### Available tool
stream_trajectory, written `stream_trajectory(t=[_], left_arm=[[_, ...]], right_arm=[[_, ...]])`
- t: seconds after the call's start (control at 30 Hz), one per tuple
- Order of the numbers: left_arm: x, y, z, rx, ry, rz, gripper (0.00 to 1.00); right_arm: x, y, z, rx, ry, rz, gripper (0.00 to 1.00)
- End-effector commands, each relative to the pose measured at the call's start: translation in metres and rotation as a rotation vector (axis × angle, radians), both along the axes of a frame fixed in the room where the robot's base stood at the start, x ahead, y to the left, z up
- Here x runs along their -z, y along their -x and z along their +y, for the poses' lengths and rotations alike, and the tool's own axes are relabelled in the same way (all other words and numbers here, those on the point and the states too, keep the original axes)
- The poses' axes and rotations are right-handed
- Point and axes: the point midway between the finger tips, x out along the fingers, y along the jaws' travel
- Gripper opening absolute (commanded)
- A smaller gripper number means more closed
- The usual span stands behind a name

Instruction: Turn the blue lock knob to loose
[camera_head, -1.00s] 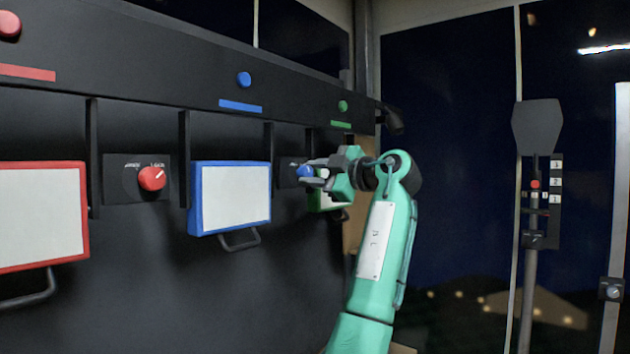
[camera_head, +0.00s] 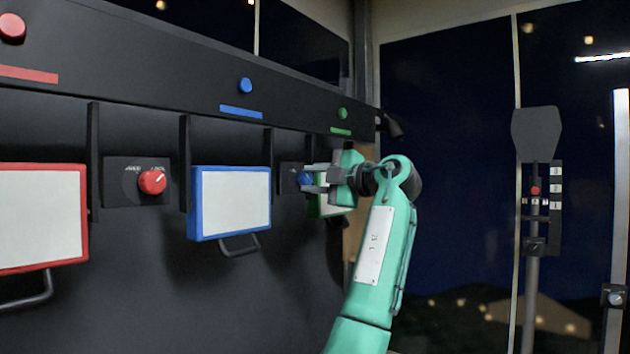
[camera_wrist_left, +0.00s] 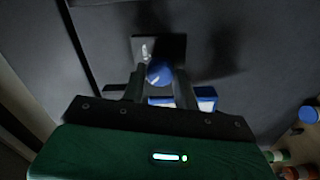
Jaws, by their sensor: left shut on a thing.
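The blue lock knob (camera_head: 304,178) sits on a small dark plate to the right of the blue-framed panel (camera_head: 230,203). My left gripper (camera_head: 308,180) is at the knob, its fingers shut on it from either side. In the left wrist view the blue knob (camera_wrist_left: 159,73) shows between the two fingertips (camera_wrist_left: 158,80), in front of its plate (camera_wrist_left: 144,47). The plate's lettering is too small or hidden to read, so the knob's setting cannot be told. My right gripper is not in view.
A red knob (camera_head: 152,182) sits beside the red-framed panel (camera_head: 40,217) at left. A green-framed panel (camera_head: 328,205) is partly hidden behind my gripper. Dark dividers (camera_head: 185,160) stand between the bays. A lever post (camera_head: 535,200) stands at right.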

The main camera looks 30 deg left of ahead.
Motion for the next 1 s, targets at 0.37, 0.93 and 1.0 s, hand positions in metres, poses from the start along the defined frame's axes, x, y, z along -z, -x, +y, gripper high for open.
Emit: stream_trajectory(t=[0.37, 0.93, 1.0], left_arm=[[0.0, 0.0, 0.0, 0.0, 0.001, 0.002, 0.52], [0.004, 0.003, -0.052, 0.004, -0.001, 0.002, 0.52], [0.004, 0.005, -0.069, 0.003, -0.001, 0.001, 0.52]], right_arm=[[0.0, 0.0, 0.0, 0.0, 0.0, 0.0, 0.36], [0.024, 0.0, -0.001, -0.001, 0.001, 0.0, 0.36], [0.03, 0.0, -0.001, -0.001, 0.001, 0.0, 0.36]])
